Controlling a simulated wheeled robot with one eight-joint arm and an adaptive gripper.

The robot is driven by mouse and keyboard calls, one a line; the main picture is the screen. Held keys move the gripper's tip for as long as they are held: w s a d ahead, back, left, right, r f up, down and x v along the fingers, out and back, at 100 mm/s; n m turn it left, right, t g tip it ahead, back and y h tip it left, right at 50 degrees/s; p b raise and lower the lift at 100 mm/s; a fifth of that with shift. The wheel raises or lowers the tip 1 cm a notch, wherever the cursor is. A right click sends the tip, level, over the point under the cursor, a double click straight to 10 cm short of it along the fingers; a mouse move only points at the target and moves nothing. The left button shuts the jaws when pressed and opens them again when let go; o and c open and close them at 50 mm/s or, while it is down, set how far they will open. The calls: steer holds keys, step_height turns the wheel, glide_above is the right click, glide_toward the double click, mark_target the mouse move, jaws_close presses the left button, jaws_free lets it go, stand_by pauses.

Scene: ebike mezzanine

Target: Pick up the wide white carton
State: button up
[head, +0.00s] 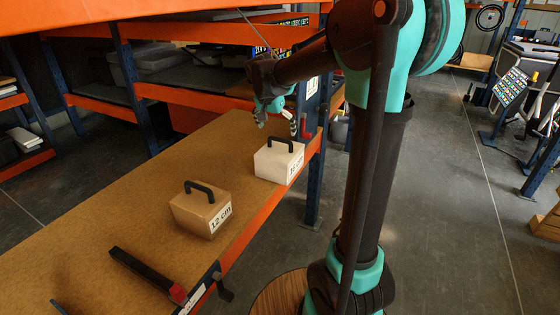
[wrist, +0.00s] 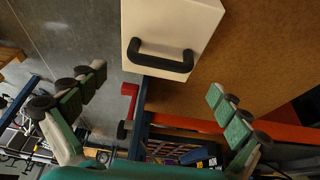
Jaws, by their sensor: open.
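The wide white carton (head: 278,162) stands upright on the brown worktop in the head view, near its right front edge. It has a black handle on top and a printed label on its side. In the wrist view the white carton (wrist: 168,22) is at the top middle, with its black handle (wrist: 160,56) facing the camera. My gripper (head: 278,120) is open and empty, above and just behind the carton in the head view. In the wrist view its two fingers (wrist: 150,92) are spread wide, and the carton lies beyond the fingertips, apart from them.
A tan carton (head: 196,212) labelled 12 cm, also with a black handle, stands nearer on the worktop (head: 110,205). A black and red clamp (head: 148,275) lies at the near edge. A blue rack post (head: 315,150) and orange shelf beams (head: 190,97) stand close behind the white carton.

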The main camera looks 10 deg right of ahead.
mark_target(279, 139)
steer(key=shift+x, duration=3.9)
steer(key=shift+a, duration=0.15)
steer(key=shift+c, duration=0.5)
steer(key=c, duration=1.5)
